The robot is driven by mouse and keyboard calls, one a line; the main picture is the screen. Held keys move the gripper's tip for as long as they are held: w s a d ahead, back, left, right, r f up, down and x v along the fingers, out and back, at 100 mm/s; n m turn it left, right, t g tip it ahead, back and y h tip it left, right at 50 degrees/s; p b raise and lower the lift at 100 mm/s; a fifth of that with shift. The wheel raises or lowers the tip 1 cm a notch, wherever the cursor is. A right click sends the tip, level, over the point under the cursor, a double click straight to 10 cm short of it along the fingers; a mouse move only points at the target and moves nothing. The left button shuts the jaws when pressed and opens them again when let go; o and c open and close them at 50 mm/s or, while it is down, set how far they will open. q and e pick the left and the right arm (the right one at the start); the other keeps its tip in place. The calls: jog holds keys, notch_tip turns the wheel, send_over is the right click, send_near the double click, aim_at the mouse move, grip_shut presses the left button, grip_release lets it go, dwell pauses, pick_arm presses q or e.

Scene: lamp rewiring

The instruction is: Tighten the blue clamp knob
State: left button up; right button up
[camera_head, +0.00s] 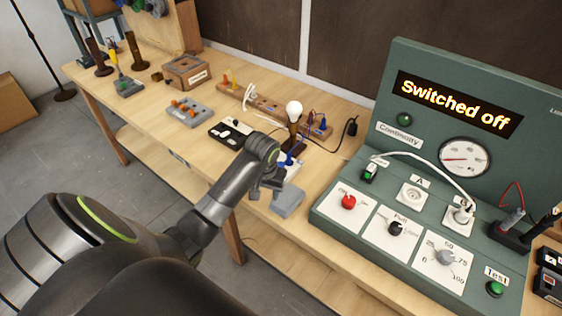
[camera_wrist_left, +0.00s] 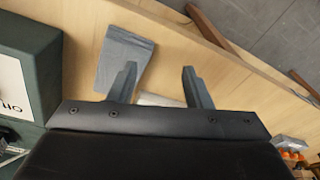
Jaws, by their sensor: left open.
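A small blue part (camera_head: 289,158), which looks like the blue clamp knob, shows just beyond my left gripper in the head view. It is partly hidden, and I cannot make out its shape. It sits near the base of a lamp with a white bulb (camera_head: 294,109). My left gripper (camera_head: 266,188) is over the table beside it, fingers apart and nothing between them. In the left wrist view the two fingers (camera_wrist_left: 160,84) stand wide apart over the tabletop, and no blue knob shows there. My right gripper is in neither view.
A grey block (camera_head: 287,200) lies close to my left gripper; it also shows in the wrist view (camera_wrist_left: 124,58). The green test console (camera_head: 328,205) stands to the right, its display reading "Switched off". Grey connector blocks (camera_head: 190,112) and a wooden box (camera_head: 186,71) stand farther left.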

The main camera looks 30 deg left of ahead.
pick_arm(q)
jog(key=w+a+r+n, duration=0.2)
jog(key=w+a+r, duration=0.1)
jog(key=w+r, duration=0.5)
notch_tip(320, 180, up, 7)
jog(key=n+g+h, duration=0.1)
jog(key=n, duration=0.1)
send_over(281, 164)
notch_tip(281, 164, down, 17)
jog(key=b, duration=0.4)
jog(key=shift+f, duration=0.1)
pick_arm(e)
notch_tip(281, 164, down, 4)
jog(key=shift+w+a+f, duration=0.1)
pick_arm(q)
grip_shut()
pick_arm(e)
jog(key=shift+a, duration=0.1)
